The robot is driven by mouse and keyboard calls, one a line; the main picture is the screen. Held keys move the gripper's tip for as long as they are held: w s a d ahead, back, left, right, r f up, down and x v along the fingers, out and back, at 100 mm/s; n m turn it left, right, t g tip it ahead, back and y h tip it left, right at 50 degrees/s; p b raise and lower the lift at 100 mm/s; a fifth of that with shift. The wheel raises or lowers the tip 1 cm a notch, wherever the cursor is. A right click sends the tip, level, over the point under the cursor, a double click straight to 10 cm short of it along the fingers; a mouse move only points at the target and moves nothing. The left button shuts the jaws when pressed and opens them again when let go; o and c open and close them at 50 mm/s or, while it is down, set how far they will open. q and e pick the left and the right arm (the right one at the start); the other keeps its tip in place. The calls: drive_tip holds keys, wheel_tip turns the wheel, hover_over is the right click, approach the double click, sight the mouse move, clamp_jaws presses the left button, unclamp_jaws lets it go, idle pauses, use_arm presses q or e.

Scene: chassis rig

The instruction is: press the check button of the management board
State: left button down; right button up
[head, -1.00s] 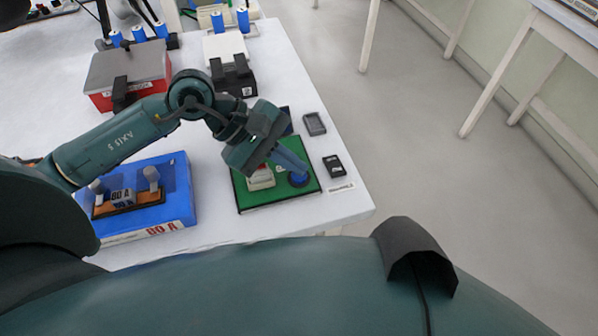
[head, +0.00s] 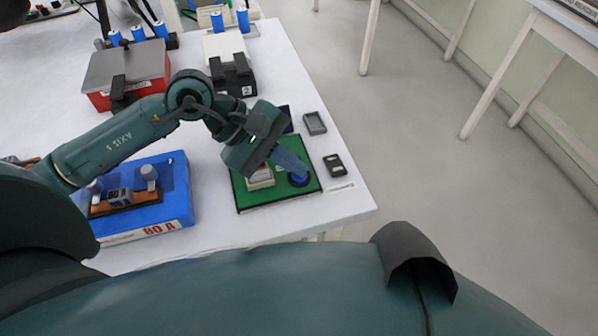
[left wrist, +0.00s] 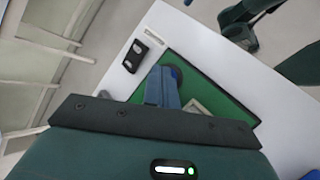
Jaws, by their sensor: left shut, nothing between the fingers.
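The management board is a green board (head: 268,201) at the table's near right corner; it also shows in the left wrist view (left wrist: 217,96). A round dark blue button (head: 299,181) sits at its right side; in the left wrist view (left wrist: 176,73) only its rim shows past the fingers. My left gripper (head: 297,174) is shut and empty, its blue fingers pointing down with the tips at the button. Whether they touch or press it I cannot tell. A white block with a red part (head: 260,178) stands on the board left of the fingers. My right gripper is not in view.
A blue tray (head: 180,205) with a fuse-like part lies left of the board. Two small dark devices (head: 314,123) (head: 334,165) lie right of it near the table edge. A red box (head: 100,101) and a black-and-white unit (head: 233,80) stand farther back.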

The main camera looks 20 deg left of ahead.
sight(293, 174)
use_arm(q)
drive_tip(key=shift+s+f, duration=0.15)
drive_tip(key=shift+f, duration=0.4)
drive_tip(key=shift+r, duration=1.05)
drive_tip(key=shift+r+p, duration=1.2)
drive_tip(key=shift+r, duration=1.45)
